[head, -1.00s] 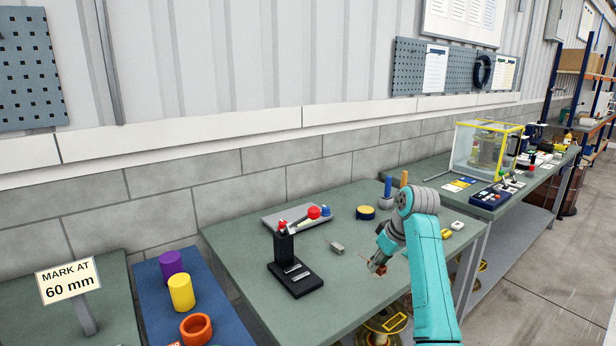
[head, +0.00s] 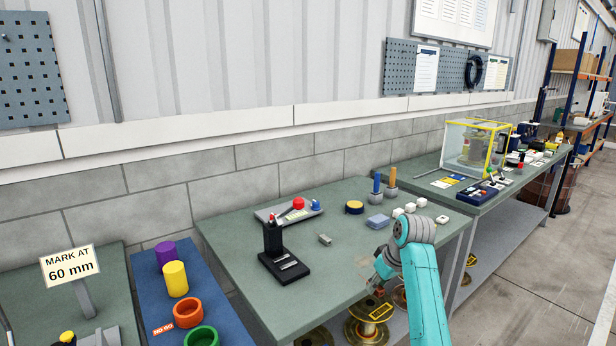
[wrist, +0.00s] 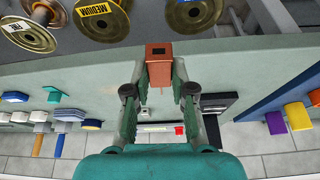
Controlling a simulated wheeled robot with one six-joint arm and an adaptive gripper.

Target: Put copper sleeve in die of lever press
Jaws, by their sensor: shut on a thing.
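The copper sleeve (wrist: 159,62), a reddish-brown block-like piece with a small dark hole in its face, is between the fingertips of my gripper (wrist: 159,80). My gripper is shut on it. In the head view my gripper (head: 379,287) is over the front edge of the green bench, and the sleeve is small and hard to make out. The lever press (head: 285,268) stands to the left of my gripper, with a black base, a dark upright post and a red top. It is partly visible behind my gripper in the wrist view (wrist: 221,104). The die's opening cannot be made out.
A small grey block (head: 325,239) lies on the bench between press and gripper. A grey tray (head: 268,214) with a red knob is behind the press. Wire spools (head: 367,318) stand below the bench front. A blue mat (head: 150,296) holds coloured rings and cylinders at left.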

